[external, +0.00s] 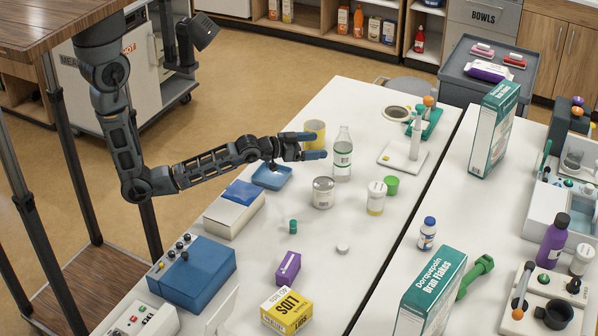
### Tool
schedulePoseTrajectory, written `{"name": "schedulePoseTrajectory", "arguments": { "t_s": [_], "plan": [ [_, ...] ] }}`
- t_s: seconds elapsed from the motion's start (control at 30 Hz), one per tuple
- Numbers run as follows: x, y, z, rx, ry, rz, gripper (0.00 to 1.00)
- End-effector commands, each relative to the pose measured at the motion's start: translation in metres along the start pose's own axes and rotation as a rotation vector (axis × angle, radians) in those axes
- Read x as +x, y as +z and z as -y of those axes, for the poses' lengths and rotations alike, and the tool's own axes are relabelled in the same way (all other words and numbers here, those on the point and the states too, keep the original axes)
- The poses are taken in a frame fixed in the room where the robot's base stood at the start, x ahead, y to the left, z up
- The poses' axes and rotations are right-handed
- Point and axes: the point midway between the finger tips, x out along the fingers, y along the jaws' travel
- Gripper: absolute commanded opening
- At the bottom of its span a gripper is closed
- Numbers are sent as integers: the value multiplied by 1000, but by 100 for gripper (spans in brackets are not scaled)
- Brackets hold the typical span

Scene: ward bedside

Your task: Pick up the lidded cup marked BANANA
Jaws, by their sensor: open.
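A small lidded cup (376,198) with a white lid and a yellowish lower part stands upright on the white table. Its label is too small to read, so I cannot confirm the word BANANA. My gripper (317,146) is open and empty, with blue fingertips pointing right. It is above the table, up and to the left of the cup in the picture, and apart from it. Another small white-topped container (583,260) stands at the far right; its marking is not legible either.
A silver can (323,193) and a green lid-like piece (391,186) flank the cup. A blue tray (272,178) lies below my wrist. The table's centre front (350,285) is mostly clear.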

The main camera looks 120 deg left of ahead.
Motion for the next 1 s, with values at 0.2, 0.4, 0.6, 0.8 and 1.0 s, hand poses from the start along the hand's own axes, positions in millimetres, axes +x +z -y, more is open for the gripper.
{"name": "schedulePoseTrajectory", "arguments": {
  "t_s": [0.2,0.4,0.6,0.8,1.0],
  "plan": [
    [-4,-42,-5,49,6,7,92],
    [9,-35,-23,329,24,51,92],
    [25,-29,-49,738,59,105,92],
    [45,-26,-87,1330,124,161,92],
    [59,-29,-127,1948,200,201,92]
  ]
}}
